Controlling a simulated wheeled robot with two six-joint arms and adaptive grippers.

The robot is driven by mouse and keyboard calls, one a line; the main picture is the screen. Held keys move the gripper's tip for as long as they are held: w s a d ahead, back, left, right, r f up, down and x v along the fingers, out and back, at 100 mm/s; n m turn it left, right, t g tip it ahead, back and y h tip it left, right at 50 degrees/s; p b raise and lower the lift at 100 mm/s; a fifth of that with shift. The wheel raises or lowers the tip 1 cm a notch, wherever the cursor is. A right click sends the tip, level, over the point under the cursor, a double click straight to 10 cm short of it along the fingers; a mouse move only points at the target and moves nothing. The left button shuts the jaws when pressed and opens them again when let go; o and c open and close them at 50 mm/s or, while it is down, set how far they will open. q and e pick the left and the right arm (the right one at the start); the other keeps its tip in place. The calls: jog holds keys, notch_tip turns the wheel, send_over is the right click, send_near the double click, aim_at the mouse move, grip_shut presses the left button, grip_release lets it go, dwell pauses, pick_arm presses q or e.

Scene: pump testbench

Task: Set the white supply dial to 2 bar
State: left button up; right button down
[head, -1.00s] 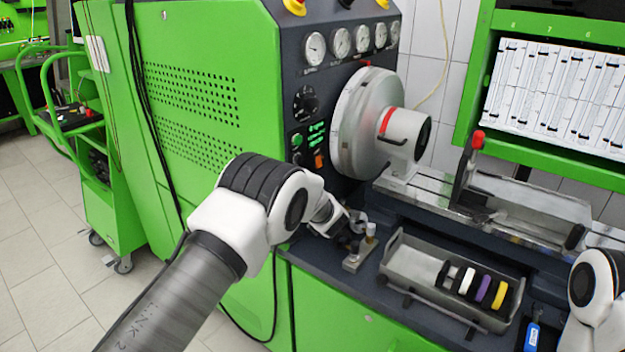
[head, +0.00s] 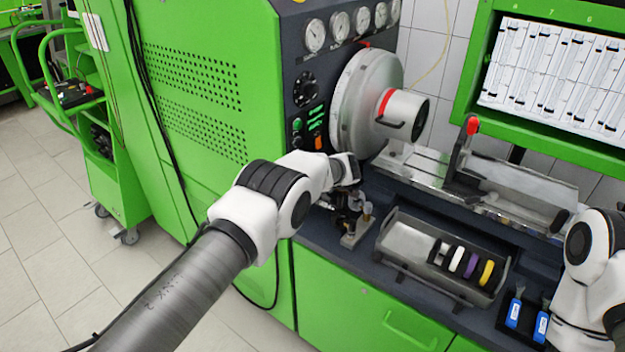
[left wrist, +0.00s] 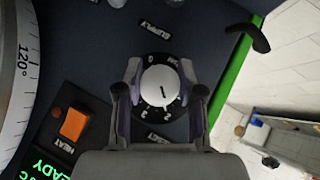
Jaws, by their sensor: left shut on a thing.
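The white supply dial (left wrist: 160,86) sits on a round black scale plate with small white numerals, under a SUPPLY label on the dark panel, in the left wrist view. A short dark pointer line marks its face; the exact reading is too small to be sure of. My left gripper (left wrist: 160,78) has one finger on each side of the dial and is shut on it. In the head view my left gripper (head: 345,205) is at the lower panel, partly hidden by its own wrist, and the dial is hidden there. My right gripper is out of view.
An orange HEAT switch (left wrist: 74,124) and a lit green display (left wrist: 55,165) are near the dial. The large metal drum (head: 358,105) stands close to the right of my left wrist. A small metal stand (head: 356,232) and a tray of coloured rings (head: 420,270) are below.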

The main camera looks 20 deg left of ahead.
pick_arm(q)
jog(key=o, duration=1.2)
jog(key=shift+a, duration=0.1)
jog(key=shift+c, duration=0.2)
jog(key=v, duration=1.2)
jog(key=shift+a, duration=0.1)
